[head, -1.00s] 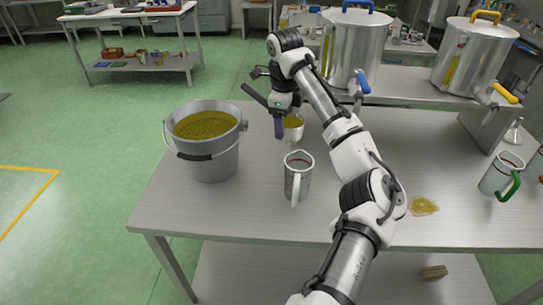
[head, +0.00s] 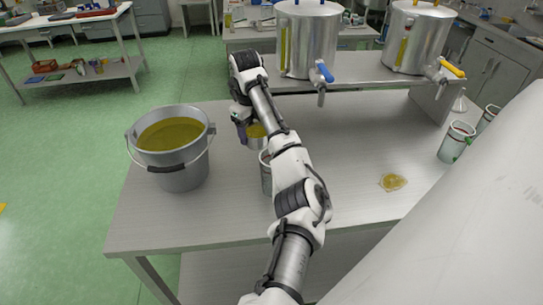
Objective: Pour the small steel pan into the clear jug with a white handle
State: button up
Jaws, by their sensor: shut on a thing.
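The small steel pan (head: 257,130), with yellow contents showing, is behind the clear jug in the head view. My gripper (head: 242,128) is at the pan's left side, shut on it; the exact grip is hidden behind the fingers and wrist. I cannot tell whether the pan touches the table. The clear jug (head: 266,178) stands upright on the table, nearer to me than the pan. My arm covers its right part, and its white handle is hidden.
A large steel bucket (head: 190,177) of yellow-green contents stands left of the jug. Steel tanks (head: 306,45) with taps stand on a raised shelf behind. A yellow spill (head: 393,182) lies to the right, before another jug (head: 455,143).

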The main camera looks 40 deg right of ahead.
jog(key=shift+r, duration=0.15)
jog(key=shift+s+a+r+t, duration=0.2)
jog(key=shift+s+r+t, duration=0.55)
jog(key=shift+t, duration=0.25)
jog(key=shift+s+a+r+t+h, duration=0.15)
jog(key=shift+s+r+t, duration=0.2)
jog(key=shift+r, duration=0.25)
jog(key=shift+s+r+t+h, duration=0.1)
jog(key=shift+s+r+t, duration=0.25)
jog(key=shift+r, duration=0.25)
jog(key=shift+s+a+r+t+h, duration=0.15)
jog(key=shift+s+r+t, duration=0.2)
jog(key=shift+r, duration=0.25)
jog(key=shift+s+a+r+t, duration=0.1)
jog(key=shift+s+r+t, duration=0.4)
jog(key=shift+r+t, duration=0.25)
jog(key=shift+s+r+t+h, duration=0.2)
jog(key=shift+s+t+h, duration=0.2)
jog(key=shift+s+t, duration=0.7)
jog(key=shift+s+a+t, duration=0.1)
jog(key=shift+t, duration=0.3)
